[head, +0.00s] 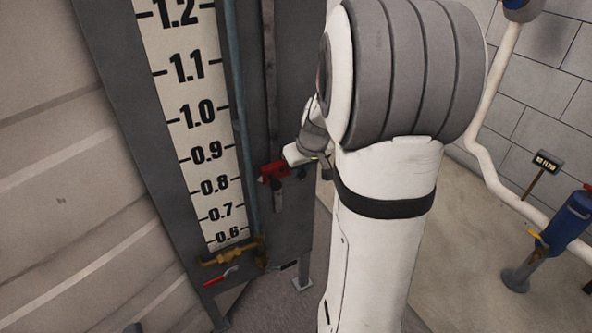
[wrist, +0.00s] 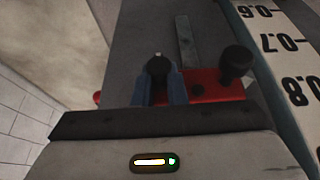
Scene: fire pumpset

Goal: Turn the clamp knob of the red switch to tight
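The red switch (head: 272,171) is mounted on the grey post beside the level scale. Its red body (wrist: 212,84) shows in the wrist view, to the right of my gripper's fingers. My gripper (wrist: 160,82) has its two blue-grey fingers close together, one on each side of a black knob (wrist: 158,66). The knob fills the narrow gap and looks gripped. A second black knob (wrist: 236,63) stands up from the right part of the red body, apart from the fingers. In the head view my gripper (head: 290,155) reaches the switch from the right; its fingertips are unclear there.
The white level scale (head: 199,120) and a thin blue-grey pipe (head: 243,130) run left of the switch. A brass valve (head: 232,255) with a red handle sits below. A blue pump part (head: 568,222) and white pipe stand at the right.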

